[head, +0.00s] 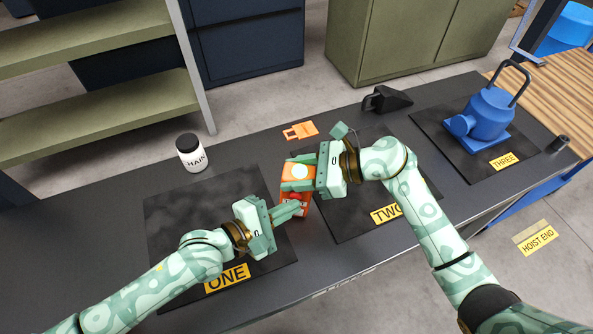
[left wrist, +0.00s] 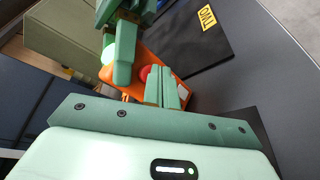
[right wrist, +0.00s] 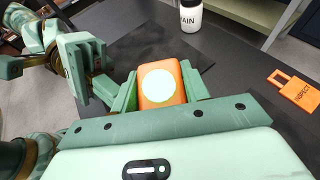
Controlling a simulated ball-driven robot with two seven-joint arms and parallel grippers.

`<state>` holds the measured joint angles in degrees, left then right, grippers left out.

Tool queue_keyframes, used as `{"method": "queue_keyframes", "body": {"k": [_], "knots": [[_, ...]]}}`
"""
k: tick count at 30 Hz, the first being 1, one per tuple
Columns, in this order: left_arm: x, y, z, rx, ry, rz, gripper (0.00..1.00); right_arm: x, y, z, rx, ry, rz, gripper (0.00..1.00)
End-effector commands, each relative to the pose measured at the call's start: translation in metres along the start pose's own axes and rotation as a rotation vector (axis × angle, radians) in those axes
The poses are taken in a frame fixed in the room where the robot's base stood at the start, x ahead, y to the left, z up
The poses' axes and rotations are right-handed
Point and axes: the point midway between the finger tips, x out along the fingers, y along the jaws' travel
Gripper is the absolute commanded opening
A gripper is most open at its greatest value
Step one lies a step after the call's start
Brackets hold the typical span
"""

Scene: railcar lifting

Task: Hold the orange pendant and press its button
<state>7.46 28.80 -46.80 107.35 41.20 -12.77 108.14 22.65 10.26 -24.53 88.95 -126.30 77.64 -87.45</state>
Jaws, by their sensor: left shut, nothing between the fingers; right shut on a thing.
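The orange pendant (head: 289,181) is held above the table between the two mats. My right gripper (head: 299,172) is shut on it; in the right wrist view the fingers grip both sides of the pendant (right wrist: 161,97), with its round white face (right wrist: 158,84) showing between them. A red button (left wrist: 145,72) shows on the pendant in the left wrist view. My left gripper (head: 296,207) is shut and empty, its tips right beside the red button and partly covering it. I cannot tell whether they touch or press it.
An orange INSPECT tag (head: 300,131) and a black object (head: 387,100) lie behind. Mat ONE (head: 175,215) and mat TWO (head: 345,222) look empty. A blue hoist (head: 487,113) stands on mat THREE (head: 440,123).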

Motion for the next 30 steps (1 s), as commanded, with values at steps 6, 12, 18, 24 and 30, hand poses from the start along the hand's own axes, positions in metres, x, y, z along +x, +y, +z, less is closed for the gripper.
{"method": "queue_keyframes", "body": {"k": [6, 12, 18, 24, 30], "knots": [[-0.001, -0.001, 0.001, 0.001, 0.000, -0.001, 0.00, 0.000, 0.000, 0.000, 0.001, -0.001, 0.001, 0.14], [-0.009, -0.008, 0.007, -0.003, -0.001, -0.003, 0.00, 0.000, 0.000, 0.000, 0.000, 0.000, 0.000, 0.14], [-0.026, -0.020, 0.019, -0.004, 0.000, -0.002, 0.00, 0.000, 0.000, 0.000, 0.000, 0.000, -0.001, 0.14], [-0.040, -0.030, 0.029, -0.002, 0.000, -0.002, 0.00, 0.000, 0.000, 0.000, 0.000, 0.000, -0.001, 0.14], [-0.043, -0.032, 0.031, 0.001, 0.000, -0.001, 0.00, 0.000, 0.000, 0.000, 0.000, 0.000, -0.001, 0.14]]}}
